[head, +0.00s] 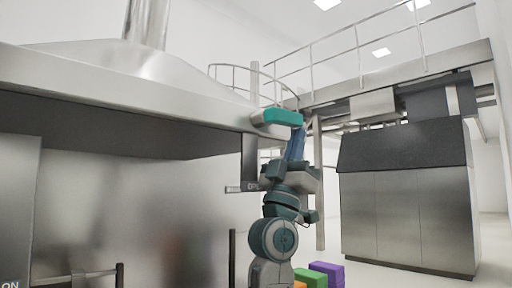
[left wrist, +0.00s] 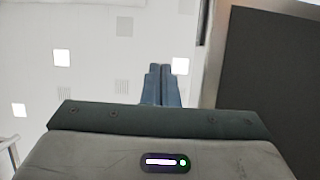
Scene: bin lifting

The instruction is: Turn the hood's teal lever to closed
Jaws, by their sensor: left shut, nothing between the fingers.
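The teal lever (head: 281,117) sits at the front right corner of the steel hood (head: 120,85) in the head view, pointing to the right. My left gripper (head: 298,132) reaches up from below, with its blue fingertips just under the lever's right end. I cannot tell whether they touch it. In the left wrist view the two fingers of my left gripper (left wrist: 161,70) are together, with nothing between them. The lever does not show in that view. My right gripper is not in view.
A dark panel (head: 249,160) hangs below the hood corner, with a partly hidden label (head: 249,187) under it. A large steel cabinet (head: 405,205) stands at the right. Purple (head: 328,271) and green (head: 313,279) boxes lie low behind my arm. A railed walkway (head: 400,75) runs overhead.

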